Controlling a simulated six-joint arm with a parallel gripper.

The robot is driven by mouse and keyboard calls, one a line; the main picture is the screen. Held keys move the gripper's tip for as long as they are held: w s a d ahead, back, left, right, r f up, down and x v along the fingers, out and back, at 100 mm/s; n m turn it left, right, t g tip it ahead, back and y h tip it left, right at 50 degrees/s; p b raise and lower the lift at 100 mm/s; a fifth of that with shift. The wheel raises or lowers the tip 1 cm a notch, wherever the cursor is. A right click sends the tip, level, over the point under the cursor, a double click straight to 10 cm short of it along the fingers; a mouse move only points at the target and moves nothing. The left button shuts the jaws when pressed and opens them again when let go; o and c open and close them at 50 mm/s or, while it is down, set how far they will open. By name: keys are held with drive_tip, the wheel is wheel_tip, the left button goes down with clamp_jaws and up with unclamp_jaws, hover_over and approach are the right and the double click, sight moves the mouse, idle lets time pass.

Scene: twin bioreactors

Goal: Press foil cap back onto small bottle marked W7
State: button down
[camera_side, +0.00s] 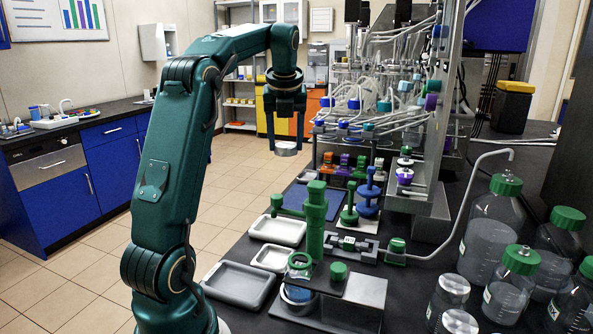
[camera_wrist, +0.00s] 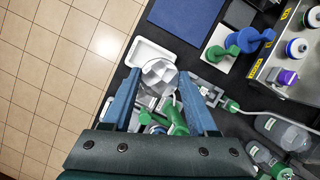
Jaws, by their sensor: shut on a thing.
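My gripper (camera_side: 286,138) is shut on a silver foil cap (camera_side: 286,150) and holds it in the air, above and behind the trays. In the wrist view the foil cap (camera_wrist: 159,75) shows as a faceted shiny disc between the two blue fingers of my gripper (camera_wrist: 160,82). Two small bottles with silvery tops stand at the front right in the side view: one small bottle (camera_side: 447,300) and a second one (camera_side: 459,323) cut by the lower edge. Both are far from my gripper. I cannot read a W7 mark on any bottle.
Larger green-capped bottles (camera_side: 495,235) crowd the right bench, with a bent tube above. A green post (camera_side: 315,220), a grey block (camera_side: 358,297) and a blue stand (camera_side: 368,195) rise mid-bench. Shallow trays (camera_side: 240,283) lie on the left edge. Open floor lies left.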

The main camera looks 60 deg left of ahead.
drive_tip(key=d, duration=0.9)
hover_over(300, 256)
drive_tip(key=d, duration=0.1)
wheel_tip(300, 256, down, 4)
drive_tip(key=f, duration=0.1)
drive_tip(key=shift+s+d+f, duration=0.1)
drive_tip(key=shift+s+f, duration=0.05)
drive_tip(key=shift+f, duration=1.55)
drive_tip(key=shift+s+d+f, duration=0.1)
drive_tip(key=shift+s+f, duration=0.05)
drive_tip(key=shift+f, duration=1.5)
drive_tip(key=shift+f, duration=0.2)
unclamp_jaws()
